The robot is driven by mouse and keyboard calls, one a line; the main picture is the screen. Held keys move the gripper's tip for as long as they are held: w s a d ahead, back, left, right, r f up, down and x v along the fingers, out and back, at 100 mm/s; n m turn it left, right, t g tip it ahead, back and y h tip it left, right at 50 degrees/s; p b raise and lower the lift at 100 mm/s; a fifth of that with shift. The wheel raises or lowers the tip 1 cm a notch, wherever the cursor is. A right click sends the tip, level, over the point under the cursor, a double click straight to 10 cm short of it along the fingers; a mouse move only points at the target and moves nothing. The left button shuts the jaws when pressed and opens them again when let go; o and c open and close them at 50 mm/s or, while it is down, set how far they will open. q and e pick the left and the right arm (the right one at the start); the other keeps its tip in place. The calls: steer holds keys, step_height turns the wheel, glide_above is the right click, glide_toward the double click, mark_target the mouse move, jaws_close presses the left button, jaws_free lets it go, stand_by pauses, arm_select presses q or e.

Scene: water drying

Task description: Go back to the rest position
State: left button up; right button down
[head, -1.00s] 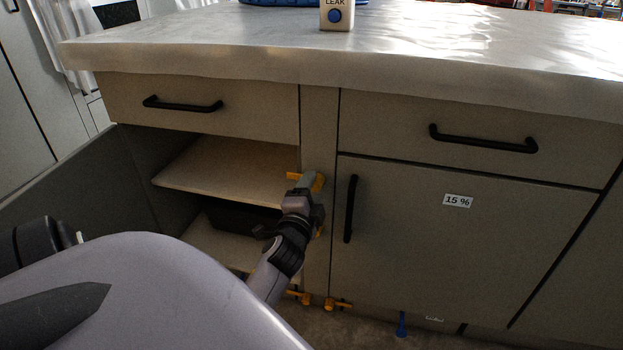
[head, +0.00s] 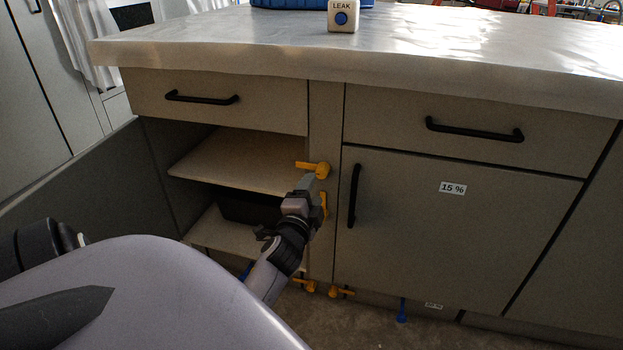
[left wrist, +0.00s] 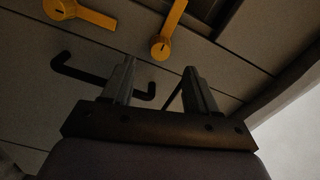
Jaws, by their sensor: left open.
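My left gripper (head: 303,186) is in front of the cabinet's middle post, its tip just below an orange valve handle (head: 314,169). In the left wrist view its two fingers (left wrist: 158,80) stand apart with nothing between them. That view also shows two orange handles, one at the upper left (left wrist: 80,14) and one upper middle (left wrist: 168,32), both beyond the fingertips. I cannot tell from the head view whether the gripper touches the upper handle. My right gripper is not in view.
The cabinet (head: 470,225) has a closed door and drawers with black handles. Its left compartment is open, with a shelf (head: 235,160) inside and the open door (head: 70,190) at left. The worktop (head: 440,45) carries a LEAK button box (head: 342,16). More orange handles (head: 340,291) sit low.

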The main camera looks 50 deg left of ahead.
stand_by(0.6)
arm_select(q)
steer(key=s+d+f+n+g+h, duration=0.15)
steer(key=s+d+h, duration=0.35)
steer(key=d, duration=0.7)
steer(key=s+d+f+n+g+h, duration=0.1)
steer(key=s+d+f+n+h, duration=0.3)
steer(key=d, duration=0.7)
steer(key=s+d+r+n+g+h, duration=0.1)
steer(key=s+d+g+h, duration=0.1)
steer(key=s+d+h, duration=0.75)
steer(key=a+r+y+p, duration=0.3)
steer(key=r+p, duration=0.4)
steer(key=p, duration=0.7)
steer(key=a+r+y+p, duration=0.3)
steer(key=r+p, duration=0.4)
steer(key=p, duration=0.7)
steer(key=shift+s+a+g+y, duration=0.35)
steer(key=shift+y, duration=0.4)
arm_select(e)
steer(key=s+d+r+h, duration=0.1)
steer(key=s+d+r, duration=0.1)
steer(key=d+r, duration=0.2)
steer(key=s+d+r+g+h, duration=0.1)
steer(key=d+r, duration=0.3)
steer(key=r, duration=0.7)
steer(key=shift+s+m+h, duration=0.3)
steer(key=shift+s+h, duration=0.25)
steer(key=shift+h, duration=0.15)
